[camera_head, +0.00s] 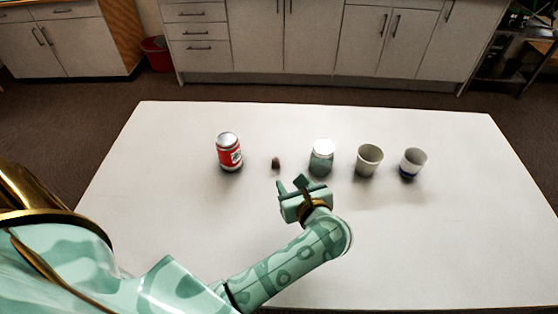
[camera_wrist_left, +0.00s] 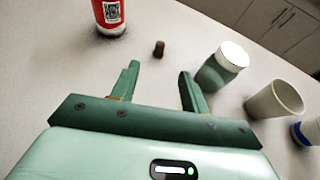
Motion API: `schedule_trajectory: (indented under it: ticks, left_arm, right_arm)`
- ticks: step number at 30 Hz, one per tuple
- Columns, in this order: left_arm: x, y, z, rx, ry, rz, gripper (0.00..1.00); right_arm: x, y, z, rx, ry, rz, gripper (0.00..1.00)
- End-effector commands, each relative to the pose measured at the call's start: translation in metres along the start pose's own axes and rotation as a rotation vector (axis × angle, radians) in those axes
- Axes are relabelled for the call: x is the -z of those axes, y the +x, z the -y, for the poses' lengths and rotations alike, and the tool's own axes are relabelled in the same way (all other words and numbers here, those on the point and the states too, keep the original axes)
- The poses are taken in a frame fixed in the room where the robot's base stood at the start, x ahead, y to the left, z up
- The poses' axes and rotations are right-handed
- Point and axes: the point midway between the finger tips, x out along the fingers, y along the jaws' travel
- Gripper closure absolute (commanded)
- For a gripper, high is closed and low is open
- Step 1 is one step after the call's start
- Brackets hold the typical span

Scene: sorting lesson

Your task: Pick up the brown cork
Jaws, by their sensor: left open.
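The small brown cork (camera_head: 276,163) stands on the white table between a red can and a green jar. It also shows in the left wrist view (camera_wrist_left: 159,49), beyond the fingertips and between their lines. My left gripper (camera_head: 290,184) is open and empty, on the near side of the cork and apart from it. Its two green fingers show spread in the left wrist view (camera_wrist_left: 160,70). My right gripper is in neither view.
The red can (camera_head: 229,152) is left of the cork. The green jar with a white lid (camera_head: 321,158), a pale cup (camera_head: 369,160) and a white and blue cup (camera_head: 412,164) stand to its right. The front right of the table (camera_head: 440,240) is clear.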

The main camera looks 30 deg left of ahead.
Motion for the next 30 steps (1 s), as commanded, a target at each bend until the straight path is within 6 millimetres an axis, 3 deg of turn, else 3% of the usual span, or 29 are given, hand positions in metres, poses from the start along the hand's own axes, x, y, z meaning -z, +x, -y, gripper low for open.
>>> schedule_trajectory:
  ticks: [12, 20, 30]
  left_arm:
    - [0.005, 0.09, 0.0, -0.003, 0.004, 0.003, 0.54]
    - [0.005, 0.116, 0.0, -0.002, 0.004, 0.001, 0.54]
    - [0.011, 0.162, 0.003, -0.002, 0.003, 0.001, 0.54]
  right_arm:
    - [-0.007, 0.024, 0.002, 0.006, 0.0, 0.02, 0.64]
    - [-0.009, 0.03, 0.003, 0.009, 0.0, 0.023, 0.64]
    - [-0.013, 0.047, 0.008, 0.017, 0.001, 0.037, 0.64]
